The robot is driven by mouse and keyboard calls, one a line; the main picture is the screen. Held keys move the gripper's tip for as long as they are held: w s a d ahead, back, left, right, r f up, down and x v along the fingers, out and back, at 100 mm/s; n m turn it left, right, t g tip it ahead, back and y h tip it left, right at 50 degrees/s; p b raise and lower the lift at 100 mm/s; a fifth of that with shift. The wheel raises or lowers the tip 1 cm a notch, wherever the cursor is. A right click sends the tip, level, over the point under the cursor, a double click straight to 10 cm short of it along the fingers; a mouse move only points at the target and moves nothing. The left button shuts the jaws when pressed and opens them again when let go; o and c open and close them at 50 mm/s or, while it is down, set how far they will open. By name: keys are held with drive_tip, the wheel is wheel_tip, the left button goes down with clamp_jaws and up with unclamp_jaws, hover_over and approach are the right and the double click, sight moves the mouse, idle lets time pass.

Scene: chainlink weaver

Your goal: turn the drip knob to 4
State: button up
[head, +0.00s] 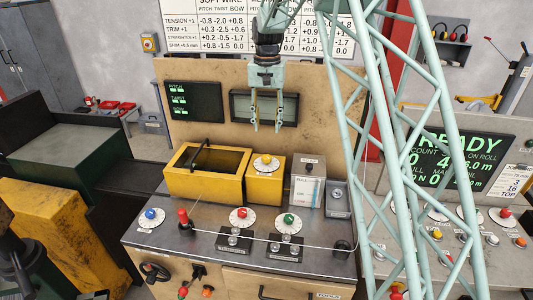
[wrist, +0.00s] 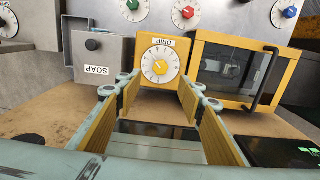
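The drip knob is a yellow knob (head: 266,159) on a round white dial, set on top of a yellow box (head: 265,186) at the bench's back. In the wrist view the drip knob (wrist: 160,67) shows beyond my fingertips, on a box labelled DRIP, upside down in this view. Its dial (wrist: 151,73) has marks too small to read, so its setting is unclear. My gripper (head: 266,126) hangs above and behind the knob, apart from it. The wrist view shows my gripper (wrist: 159,90) open, with nothing between its two yellowish finger pads.
A yellow box with a window and handle (head: 206,172) stands left of the drip box. A grey soap box (head: 307,184) stands to its right. Blue (head: 150,214), red (head: 241,213) and green (head: 288,218) knobs and a red-topped lever (head: 184,218) are in front.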

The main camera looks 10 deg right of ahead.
sight(267, 156)
drive_tip(key=shift+w+f, duration=0.3)
drive_tip(key=shift+f, duration=0.05)
drive_tip(key=shift+f, duration=0.1)
drive_tip(key=shift+f+p, duration=0.7)
drive_tip(key=shift+f, duration=6.1)
drive_tip(key=shift+c, duration=0.5)
drive_tip(key=c, duration=0.8)
